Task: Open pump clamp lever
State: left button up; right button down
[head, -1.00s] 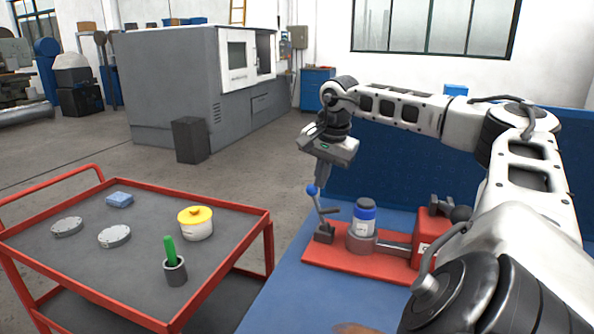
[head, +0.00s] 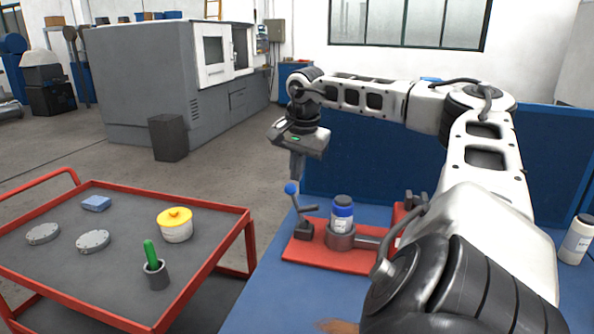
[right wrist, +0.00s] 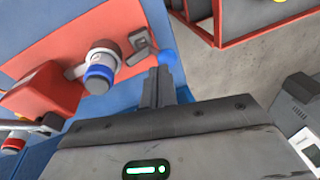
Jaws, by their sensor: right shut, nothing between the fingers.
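The clamp lever (head: 297,202) stands at the left end of the red pump base (head: 330,258), with a blue ball on top. It leans a little to the left, and a dark handle sticks out to its right. My right gripper (head: 296,175) is shut and empty, just above the blue ball in the head view. In the right wrist view the blue ball (right wrist: 167,57) is beside the closed fingertips; I cannot tell whether they touch. My left gripper is not in view.
A red cart (head: 125,322) at left holds a yellow-lidded tub (head: 175,226), a green-handled tool in a cup (head: 155,270), two grey discs and a blue block. A white bottle (head: 577,240) stands on the blue table at right. A blue panel rises behind.

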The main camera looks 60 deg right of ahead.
jog(key=p+v, duration=0.2)
jog(key=v, duration=0.6)
jog(key=shift+s+p, duration=0.25)
jog(key=shift+p, duration=0.05)
